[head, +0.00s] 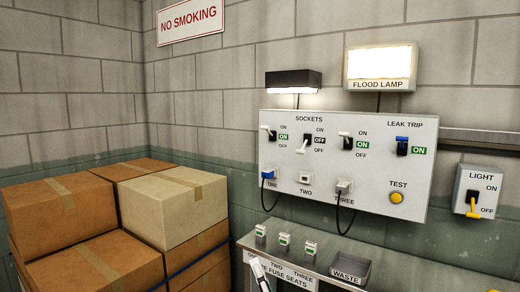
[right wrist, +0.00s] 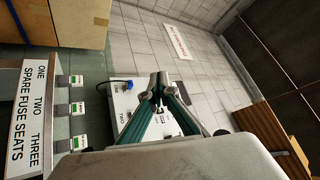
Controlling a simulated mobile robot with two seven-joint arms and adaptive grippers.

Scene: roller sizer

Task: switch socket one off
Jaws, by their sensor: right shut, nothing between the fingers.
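The white sockets panel (head: 345,190) is on the wall in the head view. Socket one's switch (head: 268,132) has its white lever up, with a lit green ON sign (head: 283,137) beside it. A blue plug (head: 267,173) sits in socket one, with a black cable hanging from it. My right gripper (right wrist: 158,92) is shut and empty in the right wrist view, pointing toward the panel, part of which it hides. A small part of it shows at the bottom of the head view (head: 257,268), below and apart from the panel. My left gripper is not in view.
Socket two's switch (head: 302,147) is down at OFF; socket three's (head: 346,135) is up at ON. A metal shelf (head: 310,262) with fuse seats and a waste tray (head: 350,269) juts out below the panel. Cardboard boxes (head: 75,210) stand at left; a light switch (head: 475,191) is at right.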

